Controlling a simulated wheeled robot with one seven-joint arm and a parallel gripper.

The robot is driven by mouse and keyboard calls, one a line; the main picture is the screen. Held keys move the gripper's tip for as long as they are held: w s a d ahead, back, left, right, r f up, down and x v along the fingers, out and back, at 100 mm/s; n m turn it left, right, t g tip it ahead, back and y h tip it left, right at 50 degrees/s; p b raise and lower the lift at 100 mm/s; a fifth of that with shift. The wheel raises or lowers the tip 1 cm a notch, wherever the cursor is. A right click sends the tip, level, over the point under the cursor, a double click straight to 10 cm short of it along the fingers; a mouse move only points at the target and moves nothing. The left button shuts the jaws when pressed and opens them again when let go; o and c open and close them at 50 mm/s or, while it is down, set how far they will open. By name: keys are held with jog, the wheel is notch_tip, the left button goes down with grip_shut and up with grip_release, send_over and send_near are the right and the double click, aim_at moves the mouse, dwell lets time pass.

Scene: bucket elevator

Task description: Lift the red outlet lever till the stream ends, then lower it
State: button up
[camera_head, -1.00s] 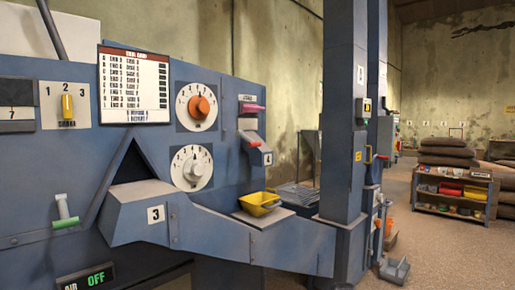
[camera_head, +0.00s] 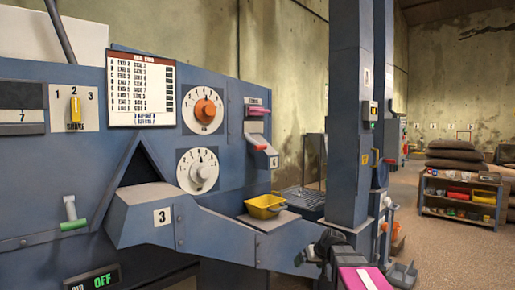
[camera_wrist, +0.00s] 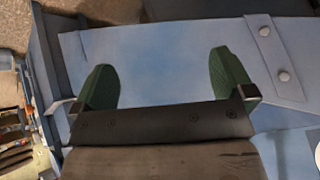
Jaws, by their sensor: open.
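My gripper (camera_wrist: 165,88) is open, with its two green-padded fingers apart and nothing between them in the wrist view. Behind the fingers is a blue metal panel (camera_wrist: 160,50) with bolt heads. In the head view my gripper (camera_head: 312,254) is dark and low, in front of the blue trough near the column's foot. I cannot clearly pick out the red outlet lever. No stream can be made out.
A yellow tray (camera_head: 265,206) stands on the ledge below the spout. The blue column (camera_head: 350,110) rises to the right of it. A shelf (camera_head: 460,200) with bins and stacked sacks (camera_head: 458,153) stand at the right. Open floor lies before the shelf.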

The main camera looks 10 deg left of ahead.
jog(key=w+a+r+n+t+y, duration=0.1)
jog(key=w+a+r, duration=0.15)
jog(key=r, duration=0.45)
jog(key=w+a+r+n+t+y, duration=0.1)
jog(key=w+a+r+y, duration=0.15)
jog(key=r, duration=0.45)
jog(key=w+a+r+n+t+y, duration=0.1)
jog(key=w+a+r, duration=0.15)
jog(key=r, duration=0.45)
jog(key=n+t+y, duration=0.3)
jog(key=y, duration=0.2)
send_near(262, 146)
jog(key=x, duration=0.2)
jog(key=shift+h, duration=0.25)
jog(key=x, duration=1.1)
jog(key=shift+s+r, duration=0.1)
jog(key=c, duration=1)
